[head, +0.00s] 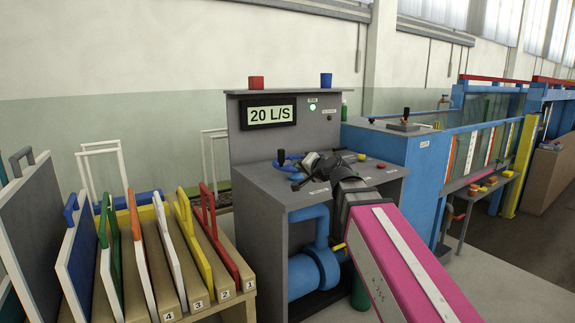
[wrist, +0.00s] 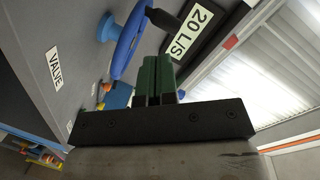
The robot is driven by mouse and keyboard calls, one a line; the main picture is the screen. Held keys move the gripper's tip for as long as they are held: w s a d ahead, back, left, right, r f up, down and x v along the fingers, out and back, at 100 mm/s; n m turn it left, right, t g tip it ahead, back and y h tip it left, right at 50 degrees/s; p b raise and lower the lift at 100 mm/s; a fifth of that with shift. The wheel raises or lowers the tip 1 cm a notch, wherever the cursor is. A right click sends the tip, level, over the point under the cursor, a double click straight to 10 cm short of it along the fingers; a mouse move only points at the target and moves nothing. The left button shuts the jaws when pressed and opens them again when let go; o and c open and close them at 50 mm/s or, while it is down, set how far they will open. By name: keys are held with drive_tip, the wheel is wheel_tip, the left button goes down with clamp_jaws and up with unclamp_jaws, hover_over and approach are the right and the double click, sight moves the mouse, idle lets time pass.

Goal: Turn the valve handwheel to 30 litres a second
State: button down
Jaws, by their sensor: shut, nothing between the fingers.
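The blue valve handwheel (head: 287,166) sits on the grey console's sloped top, partly hidden behind my gripper. It shows larger in the wrist view (wrist: 126,46), with a black handle (wrist: 161,18) on its rim and a VALVE label (wrist: 54,68) nearby. The console display (head: 269,114) reads 20 L/S, and it also shows tilted in the wrist view (wrist: 192,27). My gripper (wrist: 157,78) has green fingers, shut together and empty. They point toward the console beside the wheel and its handle. I cannot tell whether they touch the wheel.
A red cup (head: 256,83) and a blue cup (head: 326,80) stand on the console's top ledge. A green lamp (head: 312,107) is lit on the panel. A rack of numbered boards (head: 222,283) stands close on the left. A blue cabinet (head: 400,150) adjoins the right.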

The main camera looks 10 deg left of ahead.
drive_tip(key=w+d+m+g, duration=0.1)
drive_tip(key=w+d+m, duration=0.1)
drive_tip(key=m, duration=0.4)
approach(282, 164)
drive_tip(key=shift+g, duration=0.4)
drive_tip(key=x, duration=0.3)
drive_tip(key=w+x, duration=0.1)
drive_tip(key=x, duration=0.1)
drive_tip(key=shift+d, duration=0.2)
drive_tip(key=shift+w+a, duration=0.55)
drive_tip(key=shift+a, duration=0.1)
drive_tip(key=shift+s+a+m, duration=0.1)
drive_tip(key=shift+a+m, duration=0.15)
drive_tip(key=shift+m, duration=0.05)
